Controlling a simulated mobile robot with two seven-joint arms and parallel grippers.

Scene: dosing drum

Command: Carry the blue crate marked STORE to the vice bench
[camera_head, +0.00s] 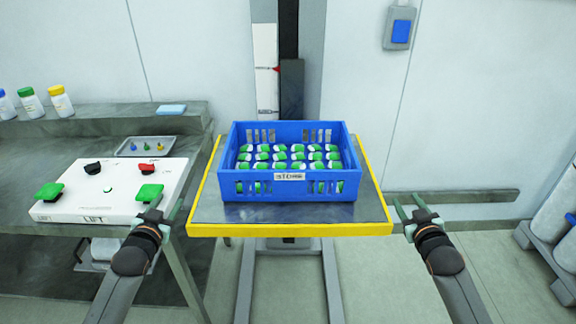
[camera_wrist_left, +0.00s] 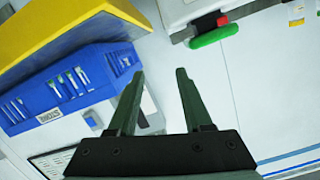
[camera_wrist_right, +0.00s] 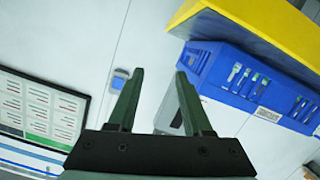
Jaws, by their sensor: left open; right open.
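The blue crate (camera_head: 232,187), with a white STORE label, sits level on the yellow-edged lift platform (camera_head: 215,213). It holds rows of green-and-white items. It also shows in the left wrist view (camera_wrist_left: 38,103) and the right wrist view (camera_wrist_right: 228,68). My left gripper (camera_head: 162,209) is open and empty, left of the platform, beside the near right green button of the LIFT panel; I cannot tell whether they touch. My right gripper (camera_head: 411,207) is open and empty just right of the platform's front corner. Both are clear of the crate. I see no vice.
The white LIFT panel (camera_head: 115,205) with green, black and red controls lies on the grey bench (camera_head: 40,160) at left. A small tray (camera_head: 146,147) and several bottles (camera_head: 60,101) stand behind it. White cylinders (camera_head: 556,215) stand at far right. Floor shows right of the platform.

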